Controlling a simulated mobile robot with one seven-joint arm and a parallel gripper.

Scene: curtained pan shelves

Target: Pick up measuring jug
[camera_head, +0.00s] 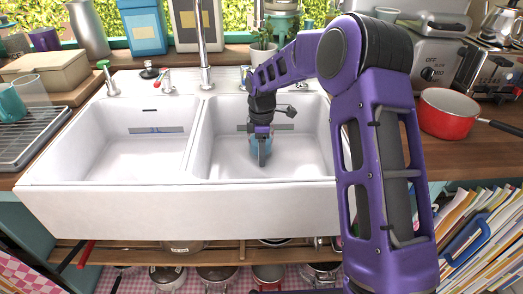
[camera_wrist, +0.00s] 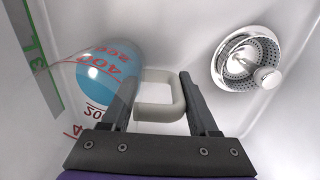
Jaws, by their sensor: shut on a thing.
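The measuring jug (camera_wrist: 105,75) is clear with red number markings and a blue patch showing through it. It stands or lies in the right basin of the white sink (camera_head: 110,200); its exact tilt is hard to tell. In the wrist view its pale handle (camera_wrist: 160,112) sits between the two dark fingers of my gripper (camera_wrist: 160,76), which is shut on the handle. In the head view my gripper (camera_head: 262,150) reaches down into the right basin and partly hides the jug (camera_head: 271,146).
A metal drain strainer (camera_wrist: 250,62) lies to the right of the handle in the wrist view. The tap (camera_head: 204,50) rises behind the basin divider. The left basin (camera_head: 145,150) is empty. A red pan (camera_head: 447,114) stands on the right counter beside my arm.

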